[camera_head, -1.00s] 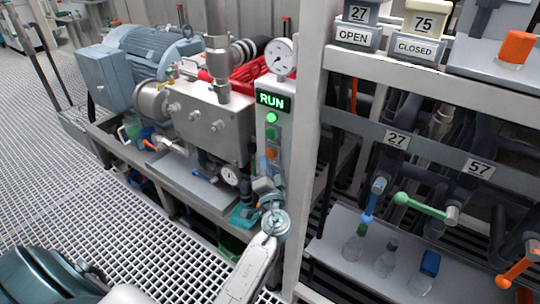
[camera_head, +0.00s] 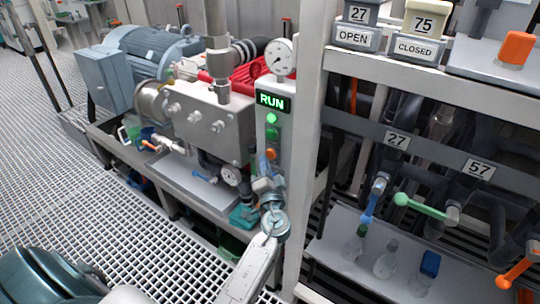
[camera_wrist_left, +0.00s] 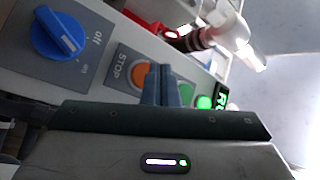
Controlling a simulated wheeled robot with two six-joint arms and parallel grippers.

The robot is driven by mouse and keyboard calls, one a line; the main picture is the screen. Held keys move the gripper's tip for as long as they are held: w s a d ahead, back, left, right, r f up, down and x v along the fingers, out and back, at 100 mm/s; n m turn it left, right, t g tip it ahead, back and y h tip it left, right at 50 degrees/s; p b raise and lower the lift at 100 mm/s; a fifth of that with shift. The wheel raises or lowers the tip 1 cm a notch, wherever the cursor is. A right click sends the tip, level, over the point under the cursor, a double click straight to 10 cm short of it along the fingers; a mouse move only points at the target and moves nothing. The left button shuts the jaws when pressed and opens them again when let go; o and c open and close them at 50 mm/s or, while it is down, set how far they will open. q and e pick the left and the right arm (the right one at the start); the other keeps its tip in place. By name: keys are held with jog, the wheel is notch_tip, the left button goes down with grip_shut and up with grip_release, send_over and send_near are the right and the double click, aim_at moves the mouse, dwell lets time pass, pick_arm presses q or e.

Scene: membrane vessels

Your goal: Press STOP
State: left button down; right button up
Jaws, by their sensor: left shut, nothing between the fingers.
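The control panel (camera_head: 285,148) has a lit RUN display (camera_head: 273,102), a green lamp (camera_head: 271,118), a green button (camera_head: 271,134) and the orange STOP button (camera_head: 271,154). My left gripper (camera_head: 264,166) is shut and empty in front of the panel, just below and beside the orange button in the head view. In the left wrist view its fingertips (camera_wrist_left: 160,76) overlap the right edge of the orange button (camera_wrist_left: 142,76), whose label reads STOP. I cannot tell whether they touch it. My right gripper is not in view.
A blue rotary knob (camera_wrist_left: 58,33) sits on the panel on the other side of STOP. A metal pump block (camera_head: 212,125) and a motor (camera_head: 150,52) stand left of the panel. A rack post (camera_head: 308,130) and valve handles (camera_head: 428,206) stand to its right.

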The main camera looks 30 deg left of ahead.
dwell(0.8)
pick_arm(q)
jog(key=shift+w+r+b, duration=0.1)
jog(key=shift+w+b, duration=0.2)
jog(key=shift+b, duration=0.2)
jog(key=shift+w, duration=0.15)
